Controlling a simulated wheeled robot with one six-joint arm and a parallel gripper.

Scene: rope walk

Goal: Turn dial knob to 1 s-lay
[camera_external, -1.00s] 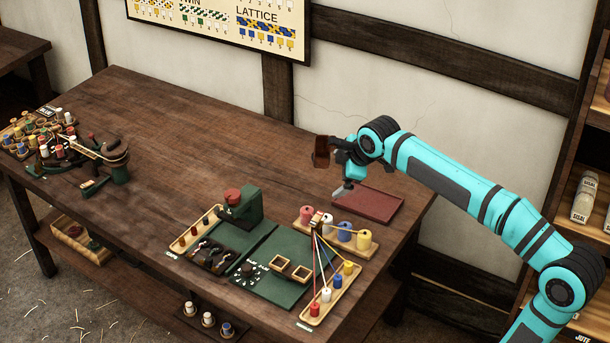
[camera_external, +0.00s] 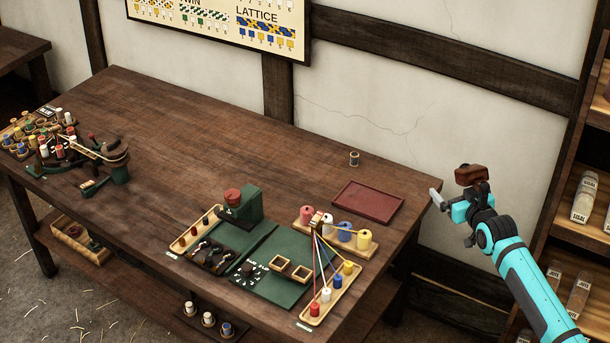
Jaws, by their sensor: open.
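A small black dial knob (camera_external: 247,269) sits on the green machine plate (camera_external: 282,288) near the front of the bench, with small white marks around it. The marks are too small to read, so I cannot tell its setting. My gripper (camera_external: 437,199) is open and empty, off the right end of the bench, well to the right of the dial and apart from it.
A red tray (camera_external: 368,203) and a small spool (camera_external: 354,158) lie behind.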

